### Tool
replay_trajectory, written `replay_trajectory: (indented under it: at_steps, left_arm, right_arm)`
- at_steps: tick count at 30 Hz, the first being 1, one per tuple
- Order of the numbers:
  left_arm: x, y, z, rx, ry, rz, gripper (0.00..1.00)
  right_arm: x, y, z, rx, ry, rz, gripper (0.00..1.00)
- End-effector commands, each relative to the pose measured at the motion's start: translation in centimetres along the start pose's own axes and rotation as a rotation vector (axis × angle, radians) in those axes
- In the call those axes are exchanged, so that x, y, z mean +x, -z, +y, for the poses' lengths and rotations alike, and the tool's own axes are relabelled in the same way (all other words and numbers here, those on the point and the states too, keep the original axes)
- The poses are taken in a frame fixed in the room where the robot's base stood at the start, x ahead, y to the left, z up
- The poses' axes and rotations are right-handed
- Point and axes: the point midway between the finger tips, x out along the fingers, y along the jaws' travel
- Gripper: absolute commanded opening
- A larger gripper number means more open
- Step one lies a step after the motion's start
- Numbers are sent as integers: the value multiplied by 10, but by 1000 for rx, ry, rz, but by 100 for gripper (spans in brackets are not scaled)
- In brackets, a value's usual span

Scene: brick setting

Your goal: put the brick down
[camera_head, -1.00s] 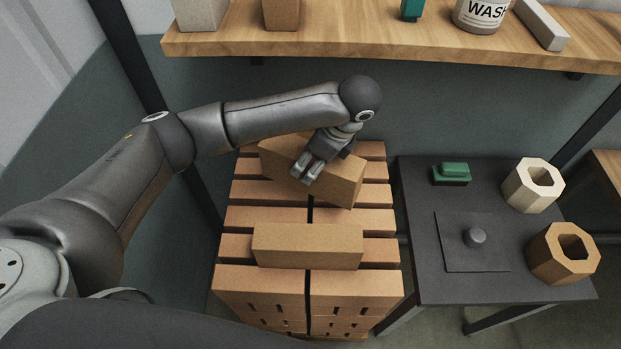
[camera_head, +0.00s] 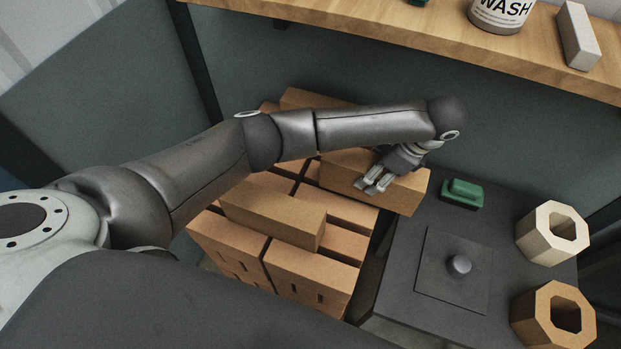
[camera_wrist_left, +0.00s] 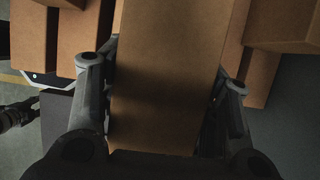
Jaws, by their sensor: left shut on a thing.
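My left gripper (camera_head: 376,183) is shut on a tan brick (camera_head: 405,194) around its middle. The brick is held at the far right side of the brick stack (camera_head: 226,236), its right end reaching toward the dark table. Whether it touches anything below cannot be told. In the left wrist view the held brick (camera_wrist_left: 168,75) lies between the two fingers, with other bricks (camera_wrist_left: 85,45) behind it. Another loose brick (camera_head: 275,214) lies on top of the stack, nearer to me. My left forearm hides part of the stack.
The dark table (camera_head: 400,290) at right carries a green object (camera_head: 461,194), a square plate with a knob (camera_head: 458,265), a pale hexagonal ring (camera_head: 533,243) and a tan one (camera_head: 530,313).

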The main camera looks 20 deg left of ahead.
Motion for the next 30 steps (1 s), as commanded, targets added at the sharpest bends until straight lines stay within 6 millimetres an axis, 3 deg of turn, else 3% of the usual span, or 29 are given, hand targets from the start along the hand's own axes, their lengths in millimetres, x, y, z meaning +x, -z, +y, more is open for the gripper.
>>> replay_trajectory:
  at_steps: [8,24,30]
  left_arm:
    - [2,-10,-1,-8,0,-1,0]
    - [44,-119,0,-9,0,-3,0]
    - [58,-148,-1,-8,1,-2,0]
  right_arm:
    - [-4,-6,-12,-1,15,-8,40]
    - [-33,-3,-4,1,5,-8,40]
    - [-41,-2,0,1,0,-7,40]
